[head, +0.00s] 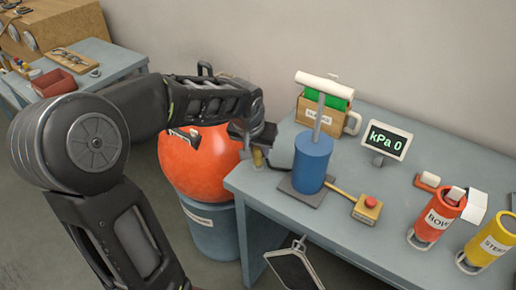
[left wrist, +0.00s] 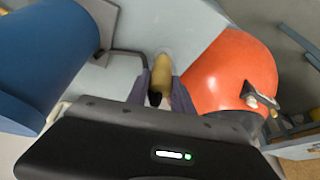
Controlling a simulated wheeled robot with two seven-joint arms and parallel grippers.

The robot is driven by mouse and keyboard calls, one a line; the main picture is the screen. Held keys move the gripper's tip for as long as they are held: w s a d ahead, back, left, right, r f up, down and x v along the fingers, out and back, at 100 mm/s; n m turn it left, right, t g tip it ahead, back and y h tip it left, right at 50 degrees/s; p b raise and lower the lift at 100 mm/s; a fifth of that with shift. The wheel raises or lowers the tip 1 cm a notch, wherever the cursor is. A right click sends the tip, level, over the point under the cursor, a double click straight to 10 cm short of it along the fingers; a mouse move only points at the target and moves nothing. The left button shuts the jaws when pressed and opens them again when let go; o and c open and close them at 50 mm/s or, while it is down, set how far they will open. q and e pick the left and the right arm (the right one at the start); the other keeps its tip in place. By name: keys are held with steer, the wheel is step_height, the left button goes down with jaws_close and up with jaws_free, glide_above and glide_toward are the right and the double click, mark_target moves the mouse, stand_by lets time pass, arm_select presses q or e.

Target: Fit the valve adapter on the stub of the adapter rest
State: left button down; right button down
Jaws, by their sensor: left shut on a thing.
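My left gripper (head: 256,133) is at the table's left back corner, between the orange ball and the blue pump. In the left wrist view its two fingers (left wrist: 160,95) are closed around a brass-yellow piece with a dark end, which I take to be the valve adapter (left wrist: 161,72). The far end of the brass meets a pale round spot on the table, probably the adapter rest (left wrist: 164,51). I cannot tell whether it is seated on a stub. My right gripper is not in view.
The blue pump (head: 313,162) stands close to the right of the gripper. The orange ball (head: 197,165) sits on a blue-grey drum (head: 212,232) to the left. A gauge (head: 387,139) reading kPa 0, a red button box (head: 367,208) and orange and yellow cylinders (head: 437,220) stand farther right.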

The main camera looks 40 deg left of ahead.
arm_select(q)
steer(key=shift+f+b, duration=0.75)
steer(key=shift+f, duration=0.1)
steer(key=c, duration=1)
jaws_free()
steer(key=shift+c, duration=0.2)
steer(key=shift+v, duration=3.95)
steer(key=shift+f, duration=0.1)
